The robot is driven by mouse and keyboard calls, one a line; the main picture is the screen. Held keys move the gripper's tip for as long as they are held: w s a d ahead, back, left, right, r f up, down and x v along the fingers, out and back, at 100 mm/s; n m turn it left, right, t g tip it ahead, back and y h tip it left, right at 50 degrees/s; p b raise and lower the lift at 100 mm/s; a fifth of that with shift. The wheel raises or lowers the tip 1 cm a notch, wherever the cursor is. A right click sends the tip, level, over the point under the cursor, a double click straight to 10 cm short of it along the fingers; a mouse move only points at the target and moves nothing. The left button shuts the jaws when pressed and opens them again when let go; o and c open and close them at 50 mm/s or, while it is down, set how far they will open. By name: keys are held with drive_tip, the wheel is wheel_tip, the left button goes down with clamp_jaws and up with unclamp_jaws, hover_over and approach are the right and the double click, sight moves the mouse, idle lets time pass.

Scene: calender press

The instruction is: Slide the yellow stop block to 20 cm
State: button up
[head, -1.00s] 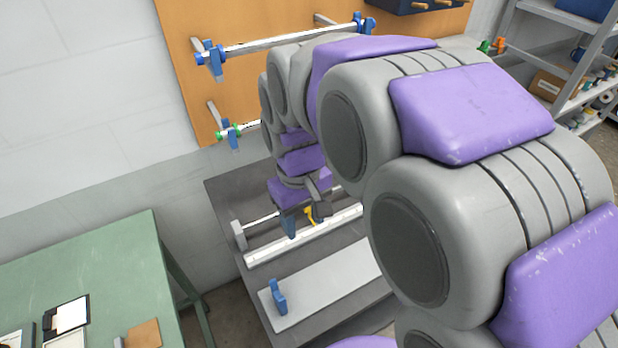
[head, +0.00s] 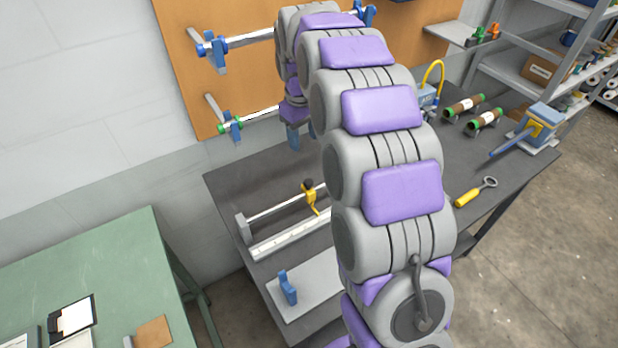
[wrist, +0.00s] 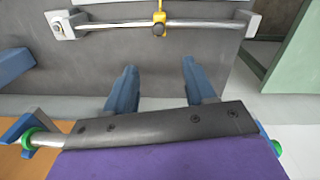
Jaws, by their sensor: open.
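The yellow stop block (head: 311,197) with its dark knob sits on a thin metal rod above the white scale (head: 290,236) on the dark bench. The wrist view also shows the yellow block (wrist: 159,16) on the rod (wrist: 200,26), at the top middle. My gripper (wrist: 158,72) has two blue fingers spread apart with nothing between them. It is clear of the block and the rod. In the head view my gripper (head: 294,140) is raised above the back of the bench, partly hidden by my arm. My arm also hides the right part of the rod and scale.
A grey plate with a blue clamp (head: 288,288) lies in front of the scale. Rods on blue and green brackets (head: 231,127) hang on the orange board behind. A yellow-handled tool (head: 475,192) and green-ended rolls (head: 464,107) lie at the bench's right.

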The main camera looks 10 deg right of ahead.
sight(307, 180)
drive_tip(key=f, duration=0.5)
drive_tip(key=f+b, duration=0.1)
drive_tip(key=f, duration=0.4)
drive_tip(key=f+b, duration=0.1)
drive_tip(key=f, duration=0.4)
drive_tip(key=shift+w+d+f, duration=0.1)
drive_tip(key=shift+d, duration=0.25)
drive_tip(key=shift+d+f, duration=0.2)
drive_tip(key=shift+f, duration=0.5)
drive_tip(key=shift+a, duration=0.1)
clamp_jaws()
